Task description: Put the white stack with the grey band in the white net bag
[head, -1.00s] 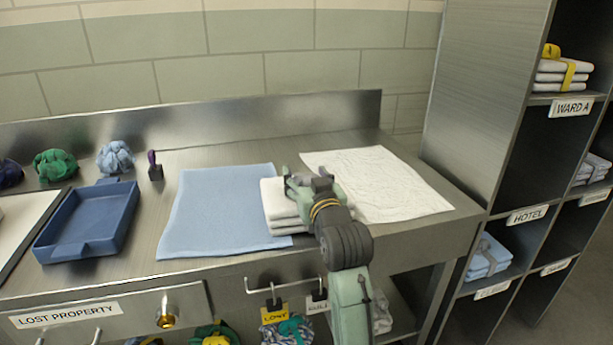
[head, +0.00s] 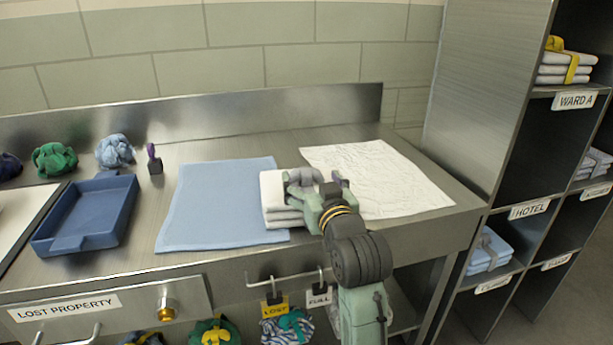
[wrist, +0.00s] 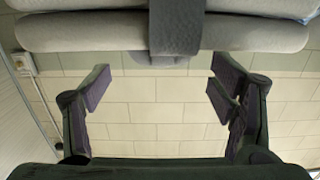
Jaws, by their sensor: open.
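The white stack (head: 279,208) lies on the steel counter at the right edge of the blue cloth. My gripper (head: 317,183) is open at its right side and hides part of it. In the wrist view the stack (wrist: 100,35) spans the top of the picture, with its grey band (wrist: 175,28) hanging down its middle. The open fingers (wrist: 160,88) show below it there, with nothing between them. I cannot make out the white net bag for certain; my arm covers part of the space under the counter.
A blue cloth (head: 215,205) and a white cloth (head: 380,175) lie flat on the counter. A blue tray (head: 85,215) stands left. Bags hang below the front edge, near a LOST tag (head: 275,307) and a FULL tag (head: 319,298). Shelves (head: 520,210) stand right.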

